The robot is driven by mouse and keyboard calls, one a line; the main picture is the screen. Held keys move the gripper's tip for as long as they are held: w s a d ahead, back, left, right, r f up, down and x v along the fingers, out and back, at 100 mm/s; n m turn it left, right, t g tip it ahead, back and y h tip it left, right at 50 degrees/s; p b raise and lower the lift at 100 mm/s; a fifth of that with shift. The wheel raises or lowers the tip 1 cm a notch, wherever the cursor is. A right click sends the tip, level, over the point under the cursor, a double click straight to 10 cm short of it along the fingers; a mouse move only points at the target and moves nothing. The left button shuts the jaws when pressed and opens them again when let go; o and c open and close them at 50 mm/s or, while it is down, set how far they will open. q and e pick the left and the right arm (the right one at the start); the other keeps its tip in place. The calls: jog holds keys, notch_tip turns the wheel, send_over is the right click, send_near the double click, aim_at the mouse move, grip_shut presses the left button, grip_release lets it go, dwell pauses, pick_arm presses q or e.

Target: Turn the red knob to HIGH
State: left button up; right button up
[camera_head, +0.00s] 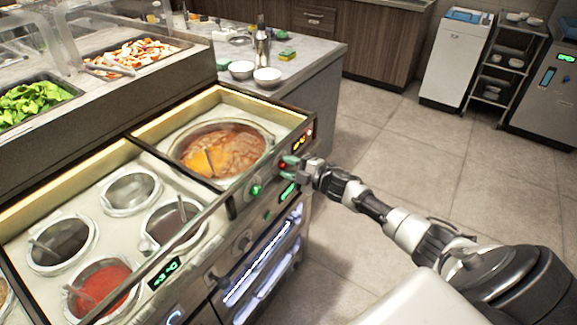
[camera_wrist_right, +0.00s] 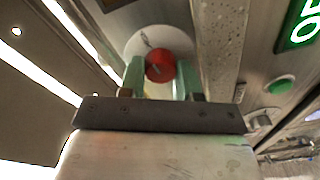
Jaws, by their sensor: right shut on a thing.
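The red knob (camera_wrist_right: 160,66) sits on a pale round plate on the metal front panel, seen close in the right wrist view. My right gripper (camera_wrist_right: 160,76) has one green finger on each side of it and is shut on it. In the head view my right gripper (camera_head: 289,163) reaches the front of the counter from the right, and only a little of the red knob (camera_head: 283,166) shows there. The knob's pointer and any HIGH mark cannot be read. My left gripper is not in view.
A pot of orange-brown sauce (camera_head: 222,150) sits in the well behind the panel. A green button (camera_head: 256,190) and lit displays (camera_head: 303,138) are close to the gripper. More sauce wells (camera_head: 130,190) lie to the left. The tiled floor (camera_head: 420,155) on the right is clear.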

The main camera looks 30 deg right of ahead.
dwell(0.3)
jog(key=o, duration=0.7)
jog(key=shift+c, duration=0.2)
jog(key=v, duration=1)
jog(key=shift+s+d+b, duration=0.2)
jog(key=shift+s+b, duration=0.1)
jog(key=shift+s, duration=0.05)
